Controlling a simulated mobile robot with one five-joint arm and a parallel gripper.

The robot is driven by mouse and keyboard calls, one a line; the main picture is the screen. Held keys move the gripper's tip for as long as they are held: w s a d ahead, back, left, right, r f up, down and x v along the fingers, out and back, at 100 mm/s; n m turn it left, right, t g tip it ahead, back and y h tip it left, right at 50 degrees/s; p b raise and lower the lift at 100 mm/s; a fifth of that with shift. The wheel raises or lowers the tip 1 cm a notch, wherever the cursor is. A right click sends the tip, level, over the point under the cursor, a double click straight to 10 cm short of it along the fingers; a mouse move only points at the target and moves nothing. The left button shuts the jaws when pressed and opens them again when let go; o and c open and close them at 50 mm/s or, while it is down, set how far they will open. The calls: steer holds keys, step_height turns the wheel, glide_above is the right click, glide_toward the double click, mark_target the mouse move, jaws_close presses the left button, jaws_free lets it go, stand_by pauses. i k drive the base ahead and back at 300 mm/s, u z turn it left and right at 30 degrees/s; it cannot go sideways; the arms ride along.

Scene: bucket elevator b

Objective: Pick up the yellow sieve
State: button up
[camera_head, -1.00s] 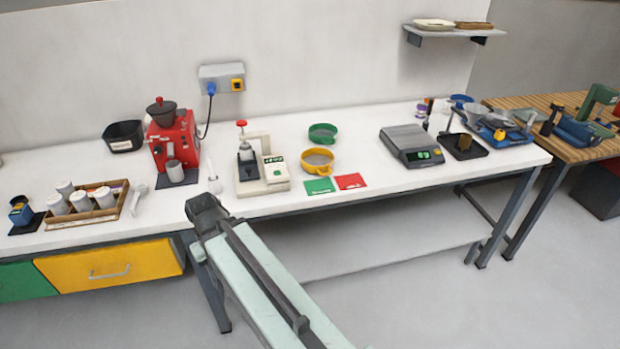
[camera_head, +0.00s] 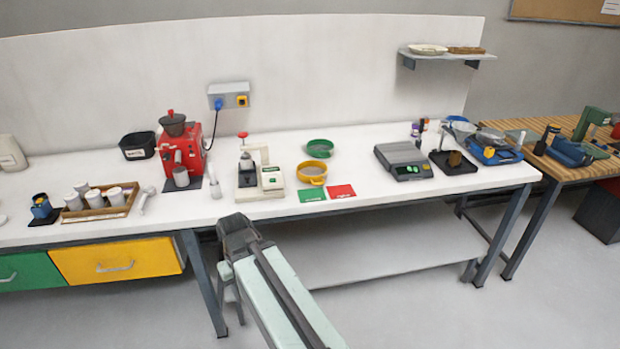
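The yellow sieve (camera_head: 312,180) sits on the white bench, right of the beige meter with a small display and in front of the green sieve (camera_head: 320,148). It is round with a grey mesh inside. My gripper (camera_head: 237,224) is at the end of my pale green arm, in front of the bench's front edge, to the left of and nearer than the yellow sieve. It is well apart from the sieve. From this angle I cannot make out the fingers or whether they are open.
A green card (camera_head: 312,195) and a red card (camera_head: 342,191) lie in front of the sieve. The beige meter (camera_head: 262,185) stands close on its left. A grey scale (camera_head: 403,160) stands to the right, with clear bench between. The bench's front edge lies before my gripper.

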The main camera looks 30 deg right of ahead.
mark_target(314, 172)
steer(key=i, duration=0.85)
